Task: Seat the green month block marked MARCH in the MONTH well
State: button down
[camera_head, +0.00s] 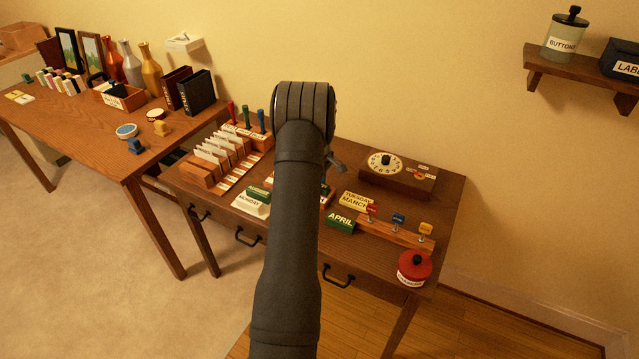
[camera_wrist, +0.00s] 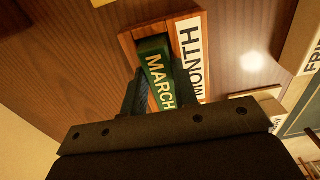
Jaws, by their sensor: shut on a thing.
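In the wrist view my gripper (camera_wrist: 160,92) is shut on the green month block (camera_wrist: 155,65), whose MARCH lettering faces the camera. The block is over or in the opening of the wooden MONTH well (camera_wrist: 127,42), slightly turned relative to its frame. I cannot tell how deep the block is.
A MONDAY block (camera_head: 250,204) is left of my arm. A dial box (camera_head: 397,178) stands at the back.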

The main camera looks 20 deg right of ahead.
jog(key=shift+s+f, duration=0.15)
jog(key=shift+f, duration=0.55)
jog(key=c, duration=1.1)
grip_release()
jog(key=shift+f, duration=0.15)
jog(key=shift+c, duration=0.2)
jog(key=shift+a, duration=0.15)
notch_tip(320, 180, up, 14)
jog(key=shift+f, duration=0.15)
jog(key=shift+f, duration=0.1)
notch_tip(320, 180, down, 11)
jog(key=shift+f, duration=0.1)
